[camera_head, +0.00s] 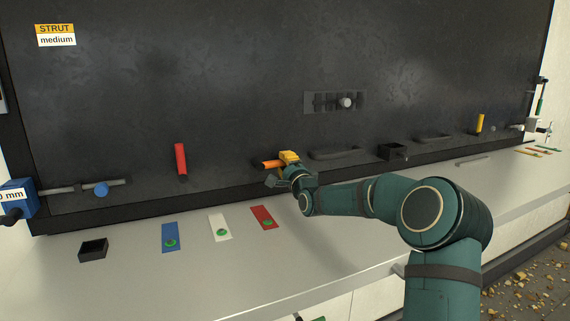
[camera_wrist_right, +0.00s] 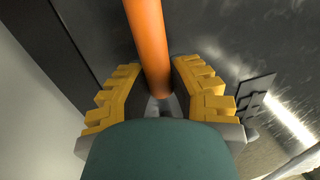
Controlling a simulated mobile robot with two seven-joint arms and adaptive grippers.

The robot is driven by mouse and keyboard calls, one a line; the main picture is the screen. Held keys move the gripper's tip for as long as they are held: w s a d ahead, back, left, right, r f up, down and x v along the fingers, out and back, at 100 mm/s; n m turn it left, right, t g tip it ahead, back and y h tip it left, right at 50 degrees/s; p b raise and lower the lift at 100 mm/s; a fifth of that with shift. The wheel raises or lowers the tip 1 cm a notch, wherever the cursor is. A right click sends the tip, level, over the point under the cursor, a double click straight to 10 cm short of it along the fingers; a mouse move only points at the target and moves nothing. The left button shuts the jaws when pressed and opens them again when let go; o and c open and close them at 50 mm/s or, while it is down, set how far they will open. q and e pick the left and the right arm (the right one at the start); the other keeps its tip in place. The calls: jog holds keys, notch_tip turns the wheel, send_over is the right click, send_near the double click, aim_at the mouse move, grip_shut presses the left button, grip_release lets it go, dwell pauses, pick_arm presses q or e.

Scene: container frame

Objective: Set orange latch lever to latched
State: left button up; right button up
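In the right wrist view the orange lever (camera_wrist_right: 149,40) runs down between the two yellow fingers (camera_wrist_right: 157,75). The fingertips lie against both its sides with no clear gap, so the gripper looks shut on it. The lever's pivot is hidden. My left gripper is not in view.
A red lever (camera_head: 181,161) stands upright to the left, and a yellow lever (camera_head: 479,123) to the right. A blue knob (camera_head: 101,189) is at far left. Blue, white and red plates with green buttons lie on the grey counter (camera_head: 200,285). A black box (camera_head: 393,151) is right of my gripper.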

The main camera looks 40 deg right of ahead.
jog(key=o, duration=0.5)
jog(key=shift+f, duration=0.1)
jog(key=v, duration=1.2)
jog(key=shift+f, duration=0.1)
